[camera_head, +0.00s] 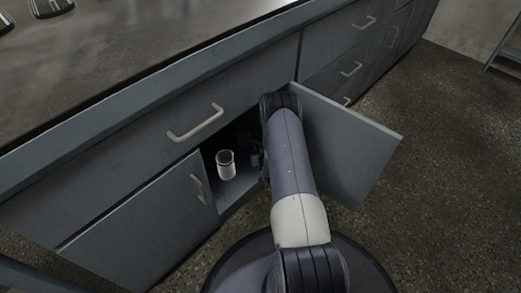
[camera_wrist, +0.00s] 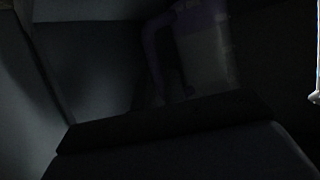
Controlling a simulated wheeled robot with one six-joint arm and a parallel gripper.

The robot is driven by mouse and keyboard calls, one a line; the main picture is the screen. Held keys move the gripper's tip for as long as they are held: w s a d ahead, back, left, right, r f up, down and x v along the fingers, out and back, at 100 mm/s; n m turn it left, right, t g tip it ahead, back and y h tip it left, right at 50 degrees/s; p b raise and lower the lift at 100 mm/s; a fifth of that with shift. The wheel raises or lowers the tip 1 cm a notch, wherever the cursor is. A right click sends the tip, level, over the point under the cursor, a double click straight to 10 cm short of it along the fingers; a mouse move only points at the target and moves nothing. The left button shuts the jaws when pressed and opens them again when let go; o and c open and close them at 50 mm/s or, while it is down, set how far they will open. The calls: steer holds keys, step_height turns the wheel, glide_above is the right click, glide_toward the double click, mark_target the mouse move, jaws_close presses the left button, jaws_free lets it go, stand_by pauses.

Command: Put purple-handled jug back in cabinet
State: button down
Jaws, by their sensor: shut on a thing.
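The jug (camera_wrist: 212,58) shows dimly in the wrist view, a pale translucent body with a purple rim and a purple handle (camera_wrist: 150,42) on its left. My gripper (camera_wrist: 172,78) is a dark shape at the handle and is shut on it. In the head view my gripper (camera_head: 257,160) reaches inside the open cabinet (camera_head: 238,190). No purple shows there; the arm and shadow hide the jug. Whether the jug's base touches the cabinet floor is too dark to tell.
A small clear vessel (camera_head: 226,166) with a white lower part stands in the opening, left of my gripper. The cabinet door (camera_head: 345,145) stands open at the right of my arm. The left door (camera_head: 140,225) is shut. A drawer (camera_head: 170,125) is shut above.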

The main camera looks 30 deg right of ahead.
steer(key=c, duration=1.5)
jaws_free()
steer(key=shift+s+r, duration=0.1)
steer(key=shift+r, duration=0.1)
steer(key=p+v, duration=0.4)
steer(key=v, duration=0.7)
steer(key=shift+s+a+p, duration=0.1)
steer(key=shift+s+p, duration=0.2)
steer(key=shift+s, duration=0.05)
